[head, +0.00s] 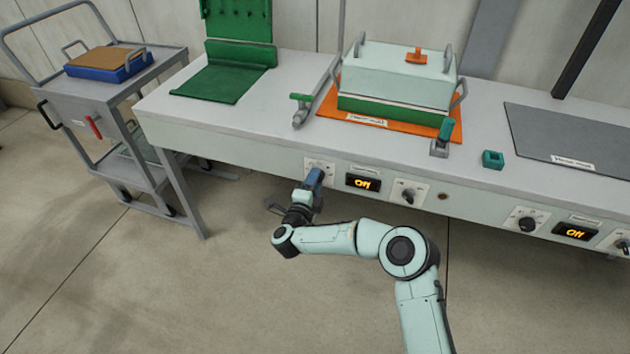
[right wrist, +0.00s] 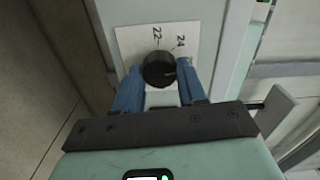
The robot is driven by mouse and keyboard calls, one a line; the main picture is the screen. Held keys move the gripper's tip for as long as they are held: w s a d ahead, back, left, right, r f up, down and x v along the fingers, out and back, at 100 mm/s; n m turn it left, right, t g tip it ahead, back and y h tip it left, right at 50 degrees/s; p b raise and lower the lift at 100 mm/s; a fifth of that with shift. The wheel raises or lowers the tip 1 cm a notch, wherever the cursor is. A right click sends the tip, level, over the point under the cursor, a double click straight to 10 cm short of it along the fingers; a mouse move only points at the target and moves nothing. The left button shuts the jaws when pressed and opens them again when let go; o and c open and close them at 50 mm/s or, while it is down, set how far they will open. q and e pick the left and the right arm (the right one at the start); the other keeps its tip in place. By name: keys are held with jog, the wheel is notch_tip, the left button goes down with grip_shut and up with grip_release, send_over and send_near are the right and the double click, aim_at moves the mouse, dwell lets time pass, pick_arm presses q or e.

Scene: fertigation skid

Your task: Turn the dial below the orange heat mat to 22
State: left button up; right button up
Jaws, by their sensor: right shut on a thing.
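The orange heat mat (head: 346,131) lies on the bench under a pale, green-based lidded box (head: 400,75). Below it on the bench front, my right gripper (head: 314,177) is at the left dial's white plate (head: 325,164). In the right wrist view the black dial (right wrist: 158,68) sits between the two blue fingers of my right gripper (right wrist: 160,76), which is shut on it. The numbers 22 and 24 show on the plate above the dial. A small pale mark shows on the dial's right side; its exact reading is unclear. My left gripper is out of view.
A cart (head: 105,112) stands left; the floor in front is clear.

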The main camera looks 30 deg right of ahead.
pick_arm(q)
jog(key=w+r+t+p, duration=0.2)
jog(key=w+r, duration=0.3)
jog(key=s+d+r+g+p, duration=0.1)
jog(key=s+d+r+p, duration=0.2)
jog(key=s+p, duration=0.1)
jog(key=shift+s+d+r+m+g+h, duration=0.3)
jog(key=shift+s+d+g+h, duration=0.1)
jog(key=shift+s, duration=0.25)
pick_arm(e)
jog(key=n, duration=1.6)
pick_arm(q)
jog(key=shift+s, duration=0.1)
pick_arm(e)
jog(key=shift+n, duration=0.4)
jog(key=o, duration=1.1)
jog(key=shift+c, duration=0.2)
